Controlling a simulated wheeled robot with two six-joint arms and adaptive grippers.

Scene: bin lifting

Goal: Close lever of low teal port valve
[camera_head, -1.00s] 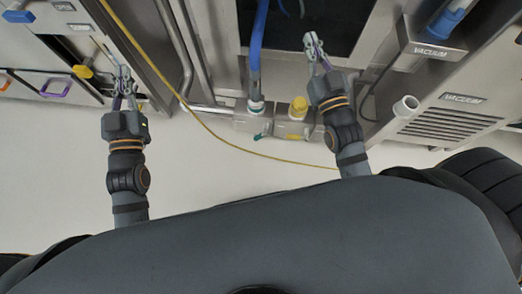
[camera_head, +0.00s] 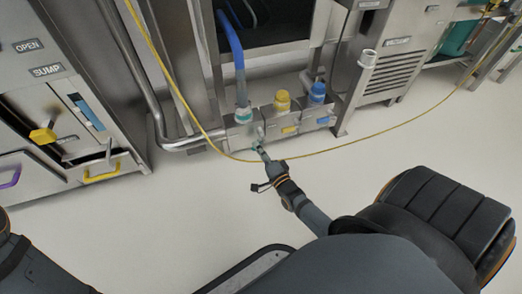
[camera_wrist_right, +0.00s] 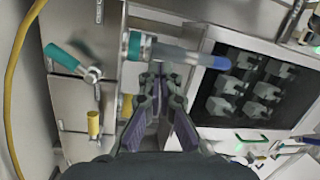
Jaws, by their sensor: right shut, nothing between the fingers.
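The low teal port valve (camera_head: 242,116) is the left one of three ports near the floor, with a blue hose rising from it. Its teal lever (camera_wrist_right: 63,58) shows in the right wrist view, at the upper left beside its metal pivot. The teal collar (camera_wrist_right: 135,46) and blue hose (camera_wrist_right: 190,56) lie beyond my fingertips there. My right gripper (camera_head: 262,152) is shut and empty, low in front of the teal port; it also shows in the wrist view (camera_wrist_right: 157,72). Whether it touches the lever cannot be told. My left gripper is out of view.
A yellow port (camera_head: 282,101) and a blue port (camera_head: 317,93) stand to the right of the teal one. A yellow cable (camera_head: 330,150) runs past the ports. A cabinet with a yellow handle (camera_head: 101,174) is at left. The floor in front is clear.

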